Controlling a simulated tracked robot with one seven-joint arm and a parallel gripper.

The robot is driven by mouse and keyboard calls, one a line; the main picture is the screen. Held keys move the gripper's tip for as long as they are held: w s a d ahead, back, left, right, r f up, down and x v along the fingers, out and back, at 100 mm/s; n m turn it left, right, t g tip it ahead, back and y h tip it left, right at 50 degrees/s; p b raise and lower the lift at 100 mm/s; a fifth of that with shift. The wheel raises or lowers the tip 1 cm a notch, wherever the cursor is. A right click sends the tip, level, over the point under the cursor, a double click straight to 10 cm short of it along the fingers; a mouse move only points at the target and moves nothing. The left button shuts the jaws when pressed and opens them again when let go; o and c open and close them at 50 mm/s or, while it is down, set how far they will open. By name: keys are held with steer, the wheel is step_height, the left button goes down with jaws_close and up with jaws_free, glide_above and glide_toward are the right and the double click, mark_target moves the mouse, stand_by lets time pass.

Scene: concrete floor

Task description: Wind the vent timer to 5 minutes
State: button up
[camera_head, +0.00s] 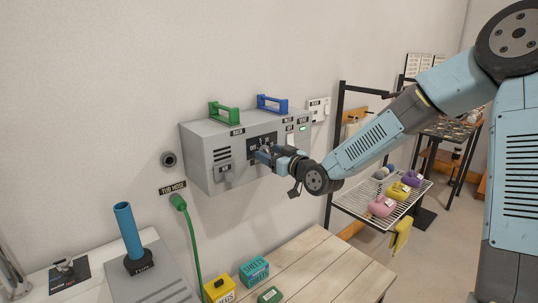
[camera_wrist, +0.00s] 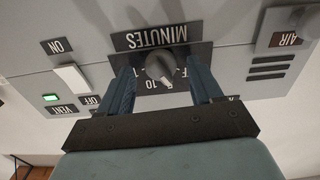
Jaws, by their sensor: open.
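The vent timer is a dark dial plate marked MINUTES on the front of a grey wall box (camera_head: 203,163). In the wrist view, its grey round knob (camera_wrist: 160,66) sits between my two fingers, with a gap on both sides. My gripper (camera_wrist: 158,82) is open around the knob, not touching it. I cannot tell the exact setting. In the head view, my gripper (camera_head: 265,155) is at the box front and hides most of the knob.
A white switch (camera_wrist: 71,79) marked ON and OFF and a lit green lamp (camera_wrist: 50,98) are beside the dial. A wooden table (camera_head: 325,268) is below; a wire rack (camera_head: 350,198) stands right.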

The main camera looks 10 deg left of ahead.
steer(key=shift+c, duration=0.5)
steer(key=c, duration=0.9)
steer(key=shift+c, duration=0.2)
stand_by(0.3)
steer(key=o, duration=1)
steer(key=shift+o, duration=0.2)
steer(key=v, duration=1.3)
steer(key=shift+s+d, duration=0.2)
steer(key=shift+d, duration=0.15)
